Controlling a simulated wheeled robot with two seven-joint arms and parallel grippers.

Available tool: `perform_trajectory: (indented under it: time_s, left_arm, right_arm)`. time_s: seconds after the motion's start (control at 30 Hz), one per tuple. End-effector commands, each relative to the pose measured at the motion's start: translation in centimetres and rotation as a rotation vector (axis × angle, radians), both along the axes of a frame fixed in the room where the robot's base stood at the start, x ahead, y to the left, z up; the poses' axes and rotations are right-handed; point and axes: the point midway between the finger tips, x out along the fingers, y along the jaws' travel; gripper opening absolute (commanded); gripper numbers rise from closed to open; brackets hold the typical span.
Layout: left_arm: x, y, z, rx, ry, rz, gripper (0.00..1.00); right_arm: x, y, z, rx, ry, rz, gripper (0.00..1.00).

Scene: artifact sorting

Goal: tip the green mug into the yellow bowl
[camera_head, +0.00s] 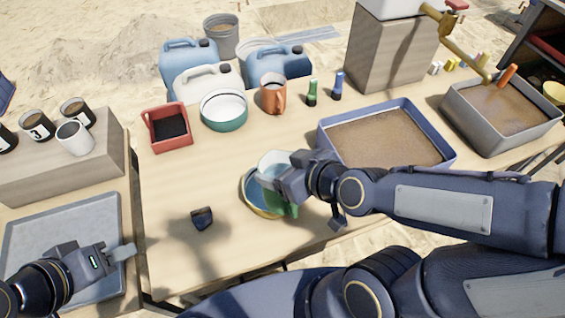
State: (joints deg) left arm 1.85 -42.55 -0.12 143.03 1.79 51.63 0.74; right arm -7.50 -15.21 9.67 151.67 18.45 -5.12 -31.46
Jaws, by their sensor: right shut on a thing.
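The green mug (287,209) is in my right gripper (283,182), near the front middle of the table. Its green side shows below the fingers and a pale, glassy-looking part above them; the fingers hide much of it, and I cannot tell its tilt. A round bowl with a yellowish rim and some blue (250,197) sits on the table just left of and partly behind the mug, which overlaps it in view. The bowl's contents are hidden. My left gripper (124,252) is empty over the grey tray's right edge; its finger gap is not clear.
A small dark piece (202,218) lies left of the bowl. A blue-rimmed sand tray (447,153) is at right, the grey tray (30,222) at left.

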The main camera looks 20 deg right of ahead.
Motion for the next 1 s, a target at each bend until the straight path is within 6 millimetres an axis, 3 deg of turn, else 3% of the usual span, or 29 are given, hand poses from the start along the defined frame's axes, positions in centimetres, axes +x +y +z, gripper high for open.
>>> perform_trajectory:
  time_s: [1.0]
  left_arm:
    - [0.0,0.0,2.1,0.0,0.0,0.0,0.36]
  right_arm:
    - [0.1,0.0,-0.4,0.0,0.067,0.0,0.39]
